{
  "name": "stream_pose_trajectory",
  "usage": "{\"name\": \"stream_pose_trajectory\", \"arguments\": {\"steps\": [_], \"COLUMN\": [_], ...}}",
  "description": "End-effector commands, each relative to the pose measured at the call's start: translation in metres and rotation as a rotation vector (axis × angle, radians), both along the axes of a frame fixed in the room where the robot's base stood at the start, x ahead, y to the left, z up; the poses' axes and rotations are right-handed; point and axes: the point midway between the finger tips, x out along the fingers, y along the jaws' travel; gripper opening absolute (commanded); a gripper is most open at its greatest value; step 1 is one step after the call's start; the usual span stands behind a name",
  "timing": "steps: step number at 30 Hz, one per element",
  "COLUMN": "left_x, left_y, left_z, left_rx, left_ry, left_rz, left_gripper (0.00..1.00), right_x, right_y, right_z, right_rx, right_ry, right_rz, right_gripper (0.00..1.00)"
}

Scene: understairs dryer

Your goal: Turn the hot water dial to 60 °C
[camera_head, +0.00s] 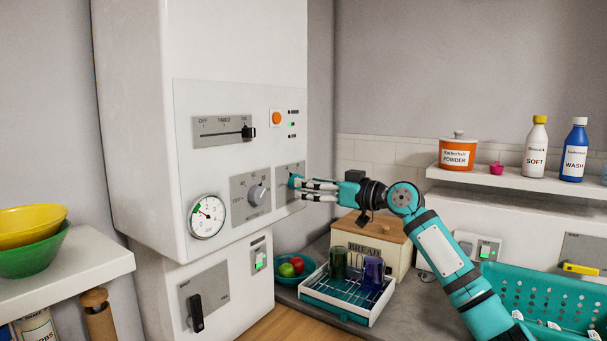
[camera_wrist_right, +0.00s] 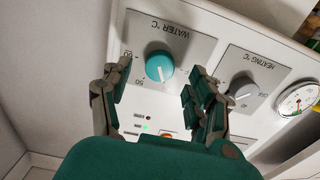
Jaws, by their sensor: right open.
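The hot water dial (camera_wrist_right: 159,66) is a round teal knob on a grey plate marked WATER °C, upside down in the right wrist view. The numbers 50 and 60 show beside it; I cannot read its exact setting. In the head view its plate (camera_head: 283,170) is at the right of the white boiler front, and my fingers partly cover the dial. My right gripper (camera_head: 302,187) is open at the plate. In the wrist view its fingers (camera_wrist_right: 152,85) stand apart on either side of the dial; I cannot tell whether they touch it. My left gripper is not in view.
The grey heating dial (camera_head: 257,195) is beside the water plate, with a pressure gauge (camera_head: 207,216) further left. A slider (camera_head: 248,132) and an orange button (camera_head: 277,118) are above. Below stand a dish rack (camera_head: 345,307) and a bread box (camera_head: 388,244).

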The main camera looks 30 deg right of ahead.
Motion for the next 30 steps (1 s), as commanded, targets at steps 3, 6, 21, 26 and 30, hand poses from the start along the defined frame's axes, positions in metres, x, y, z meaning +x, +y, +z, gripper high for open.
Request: {"name": "stream_pose_trajectory", "arguments": {"steps": [3, 6, 21, 26, 30], "left_x": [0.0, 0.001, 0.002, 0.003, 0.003], "left_y": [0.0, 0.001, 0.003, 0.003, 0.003], "left_z": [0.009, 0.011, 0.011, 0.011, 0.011], "left_rx": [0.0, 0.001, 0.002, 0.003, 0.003], "left_ry": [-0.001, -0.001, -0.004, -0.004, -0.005], "left_rz": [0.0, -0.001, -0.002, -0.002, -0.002], "left_gripper": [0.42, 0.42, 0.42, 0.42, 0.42], "right_x": [0.015, 0.022, 0.026, 0.026, 0.025], "right_y": [0.006, 0.009, 0.01, 0.01, 0.01], "right_z": [0.003, 0.001, -0.001, -0.001, -0.001], "right_rx": [0.004, 0.002, 0.0, 0.0, 0.001], "right_ry": [-0.001, 0.001, 0.0, 0.0, 0.0], "right_rz": [0.001, 0.0, 0.0, 0.0, -0.001], "right_gripper": [0.6, 0.6, 0.4, 0.2, 0.05]}}
